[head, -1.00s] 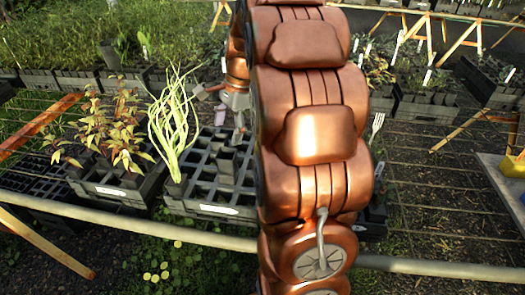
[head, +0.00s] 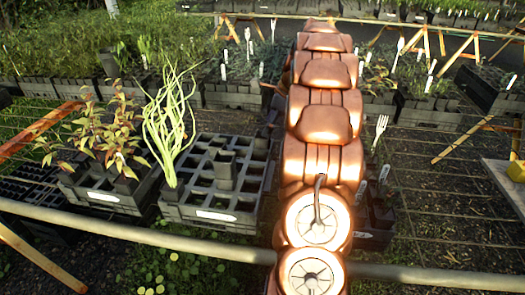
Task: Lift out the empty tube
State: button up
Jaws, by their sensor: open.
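A black tray of square cells (head: 192,213) stands on the bench left of my arm, with a white label on its front. A dark, square, empty-looking tube (head: 225,172) stands upright in a cell near its middle, rising above the grid. A tube with tall, curling green leaves (head: 171,115) stands at the tray's front left corner. Most other cells look empty. My gripper does not show; my copper arm reaches away to the right of the tray, and its end is hidden.
A tray of reddish-leaved plants (head: 108,192) adjoins on the left. Dark pots with white labels (head: 378,205) stand right of my arm. A pale rail (head: 130,223) crosses in front of the trays. Bare mesh bench lies farther right.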

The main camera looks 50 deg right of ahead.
jog(key=x, duration=0.5)
jog(key=shift+s+a, duration=0.1)
jog(key=shift+a, duration=0.15)
jog(key=c, duration=0.9)
